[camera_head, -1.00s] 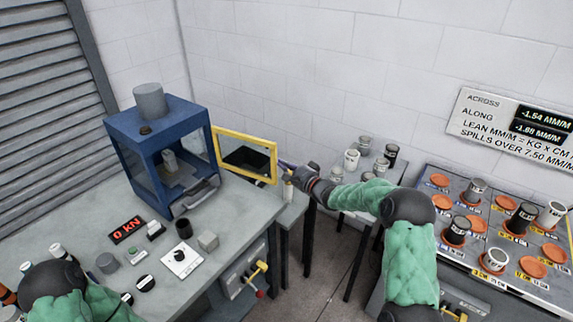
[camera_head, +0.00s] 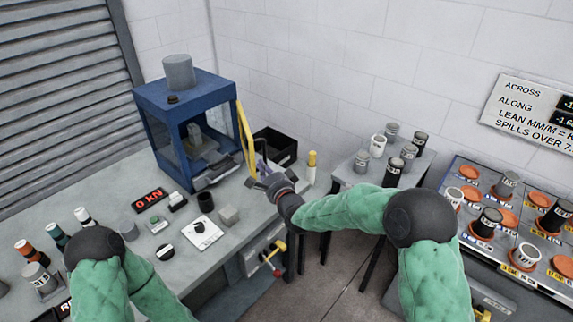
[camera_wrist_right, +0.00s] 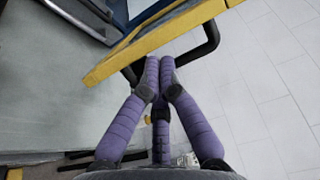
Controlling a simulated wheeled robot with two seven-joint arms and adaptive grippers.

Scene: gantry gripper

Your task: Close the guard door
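The guard door (camera_head: 246,140) has a yellow frame and stands part-open, nearly edge-on, at the right front of the blue press (camera_head: 180,95). In the right wrist view its yellow frame (camera_wrist_right: 150,45) crosses the top, with a black bar handle (camera_wrist_right: 209,38) on the near side. My right gripper (camera_head: 262,170) is at the door's free edge. Its purple fingers (camera_wrist_right: 160,65) are drawn together across the handle, which shows on both sides of them; the fingers hide the contact. My left arm is at lower left, and its gripper is not in view.
The grey bench (camera_head: 110,190) holds a 0 kN display (camera_head: 149,200), several cylinders and small blocks. A black bin (camera_head: 275,146) is behind the door. A side table (camera_head: 345,170) with cans and a tray table (camera_head: 520,275) stand to the right.

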